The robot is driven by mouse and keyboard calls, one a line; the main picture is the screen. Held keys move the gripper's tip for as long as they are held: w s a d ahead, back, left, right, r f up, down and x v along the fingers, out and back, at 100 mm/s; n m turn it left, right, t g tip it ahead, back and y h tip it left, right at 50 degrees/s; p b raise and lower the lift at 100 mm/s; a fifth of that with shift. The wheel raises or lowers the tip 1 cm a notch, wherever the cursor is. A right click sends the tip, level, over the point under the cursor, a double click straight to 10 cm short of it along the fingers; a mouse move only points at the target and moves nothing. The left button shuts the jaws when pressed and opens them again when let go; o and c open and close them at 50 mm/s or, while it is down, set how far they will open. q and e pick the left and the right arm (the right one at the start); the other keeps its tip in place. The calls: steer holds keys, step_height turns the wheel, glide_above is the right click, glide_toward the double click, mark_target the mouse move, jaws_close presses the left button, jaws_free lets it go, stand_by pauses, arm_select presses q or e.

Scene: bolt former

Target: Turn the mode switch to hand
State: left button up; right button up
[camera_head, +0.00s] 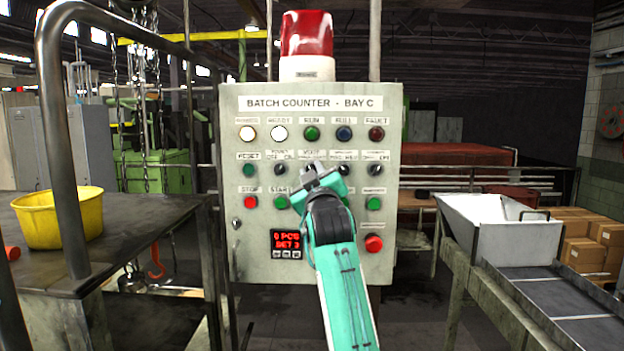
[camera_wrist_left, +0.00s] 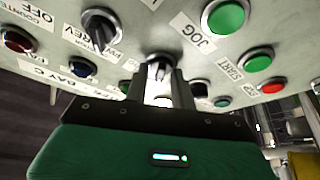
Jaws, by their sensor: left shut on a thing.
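A grey control panel (camera_head: 258,111) titled "BATCH COUNTER - BAY C" faces me, with lamps, a row of black rotary switches and push buttons. My left gripper (camera_head: 317,176) is at the middle of the rotary row, covering the mode switch there. In the left wrist view, the left gripper's fingers (camera_wrist_left: 160,88) are shut on the mode switch (camera_wrist_left: 159,60), whose round collar shows between and above the tips. Its pointer direction and label are hidden. My right gripper is not in view.
Neighbouring rotary switches stand close on both sides, one at the left (camera_head: 280,170) and one at the right (camera_head: 343,169). A red stop button (camera_head: 373,243) is lower right. A yellow bucket (camera_head: 60,218) stands on the left table; a white hopper (camera_head: 495,229) is right.

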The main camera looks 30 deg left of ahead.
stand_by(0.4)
arm_select(q)
steer(key=o, duration=1)
